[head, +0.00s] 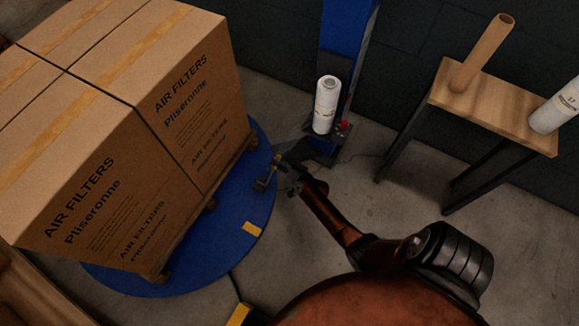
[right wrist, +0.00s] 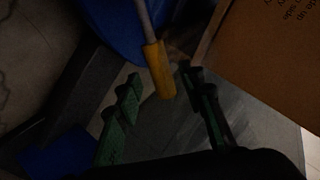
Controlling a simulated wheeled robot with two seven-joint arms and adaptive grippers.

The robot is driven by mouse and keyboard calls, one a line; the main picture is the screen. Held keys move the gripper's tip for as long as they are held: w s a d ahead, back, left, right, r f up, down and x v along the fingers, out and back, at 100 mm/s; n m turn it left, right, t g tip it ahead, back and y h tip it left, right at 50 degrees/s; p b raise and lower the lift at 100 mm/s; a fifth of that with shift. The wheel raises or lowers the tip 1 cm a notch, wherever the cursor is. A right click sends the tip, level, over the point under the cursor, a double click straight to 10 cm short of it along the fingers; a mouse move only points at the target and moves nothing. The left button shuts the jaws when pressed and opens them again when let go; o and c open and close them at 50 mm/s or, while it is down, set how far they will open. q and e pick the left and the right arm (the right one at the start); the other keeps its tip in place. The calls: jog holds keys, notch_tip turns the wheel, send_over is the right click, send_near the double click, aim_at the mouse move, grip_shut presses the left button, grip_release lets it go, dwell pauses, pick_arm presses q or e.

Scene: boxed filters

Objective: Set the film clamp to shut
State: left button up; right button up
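The film clamp shows as a lever with a yellow grip (right wrist: 157,68) on a grey rod in the right wrist view. In the head view its small yellow grip (head: 277,162) is by the turntable's right edge, partly hidden by my gripper. My right gripper (head: 279,174) is at the grip. In the right wrist view its green-padded fingers (right wrist: 160,80) are apart, with the end of the yellow grip between the fingertips and gaps on both sides. I cannot tell the clamp's exact setting. My left gripper is not in view.
Large air filter cartons (head: 130,140) stand on a pallet on the blue turntable (head: 225,245). A blue mast (head: 345,40) with a white film roll (head: 326,105) stands behind the gripper. A wooden-topped table (head: 490,112) is at the right, with bare floor between.

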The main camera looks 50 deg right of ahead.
jog(key=d+v, duration=0.1)
jog(key=v, duration=0.8)
jog(key=shift+a, duration=0.45)
